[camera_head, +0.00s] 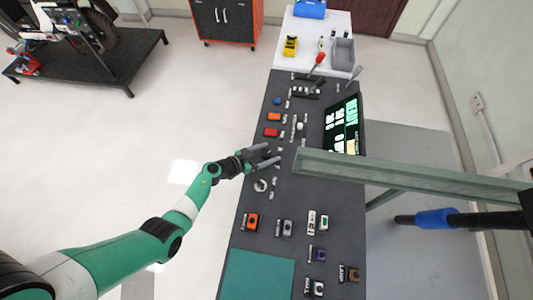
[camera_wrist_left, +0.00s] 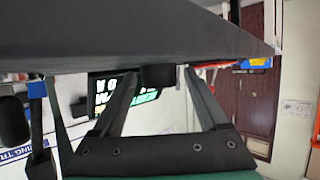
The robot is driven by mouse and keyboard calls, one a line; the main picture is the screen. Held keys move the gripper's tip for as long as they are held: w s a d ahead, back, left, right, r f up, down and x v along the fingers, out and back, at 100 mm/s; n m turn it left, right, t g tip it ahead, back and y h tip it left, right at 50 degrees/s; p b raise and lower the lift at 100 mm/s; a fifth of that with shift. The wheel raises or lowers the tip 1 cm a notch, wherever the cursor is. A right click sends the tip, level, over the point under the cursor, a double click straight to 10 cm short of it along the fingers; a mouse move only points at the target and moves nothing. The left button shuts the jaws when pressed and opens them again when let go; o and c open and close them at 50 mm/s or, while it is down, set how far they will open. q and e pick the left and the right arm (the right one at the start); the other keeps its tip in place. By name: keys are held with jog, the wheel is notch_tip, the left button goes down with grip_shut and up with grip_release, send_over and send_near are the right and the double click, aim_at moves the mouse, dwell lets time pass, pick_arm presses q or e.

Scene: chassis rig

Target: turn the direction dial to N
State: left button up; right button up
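My left gripper (camera_head: 266,157) is over the dark control panel (camera_head: 315,190), near its left edge in the head view, with its fingers spread. In the left wrist view the gripper (camera_wrist_left: 158,85) has its two fingers apart, with a dark block-like knob (camera_wrist_left: 158,77) on the panel between their tips. A small gap shows on each side of the knob. It may be the direction dial, but no letters or pointer on it are readable. In the head view the gripper covers that spot. My right gripper is not in view.
A green beam (camera_head: 390,170) crosses the panel just right of the gripper. A screen with green text (camera_head: 343,125) stands at the panel's right edge. Orange (camera_head: 274,117) and red (camera_head: 271,132) controls lie above the gripper. Several small switch boxes sit near the panel's bottom.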

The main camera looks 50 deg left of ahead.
pick_arm(q)
grip_shut()
jog(key=shift+m+h, duration=0.3)
jog(key=shift+a+m+g+h, duration=0.1)
jog(key=shift+m+g+h, duration=0.2)
jog(key=shift+m+h, duration=0.25)
jog(key=shift+f+m+h+b, duration=0.15)
jog(key=shift+m+h+b, duration=0.5)
jog(key=shift+h, duration=0.2)
jog(key=m+g+h+b, duration=0.4)
jog(key=m+b, duration=0.1)
jog(key=b, duration=0.3)
jog(key=shift+f+h, duration=0.15)
jog(key=shift+h, duration=0.15)
jog(key=shift+r+m+g+b, duration=0.2)
jog(key=shift+m+g+b, duration=0.25)
jog(key=shift+b, duration=0.35)
